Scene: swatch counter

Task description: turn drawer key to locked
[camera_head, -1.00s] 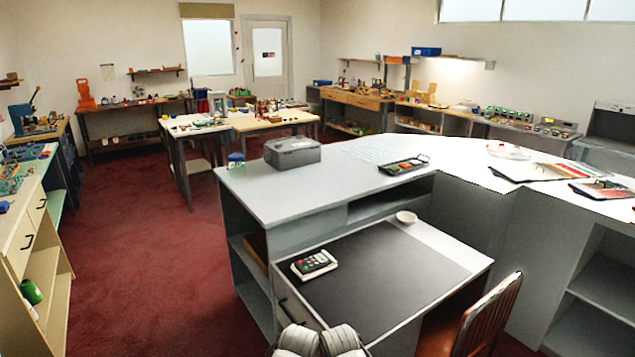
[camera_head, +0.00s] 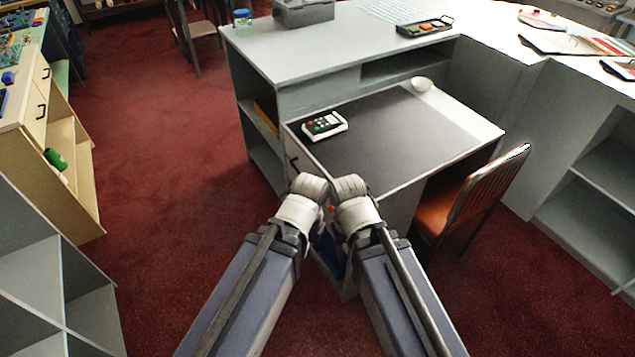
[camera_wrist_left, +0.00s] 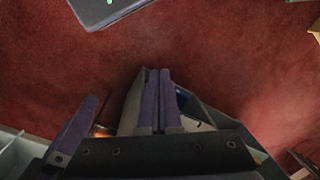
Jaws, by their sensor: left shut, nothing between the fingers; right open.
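The drawer key itself cannot be made out in these frames. The drawer front (camera_head: 296,152) with a dark handle is at the left end of the low desk (camera_head: 478,135), facing me. My left gripper (camera_wrist_left: 157,75) shows in the left wrist view with its purple fingers shut together and nothing between them, over the red floor. My right gripper (camera_head: 342,228) is near the desk's front left corner in the head view, close beside the left one; it is open, but its fingertips are mostly hidden by my own wrist. Both grippers look apart from the drawer front.
A wooden chair (camera_head: 470,200) stands at the right. A higher counter (camera_head: 330,45) is behind. Red carpet is free at the left.

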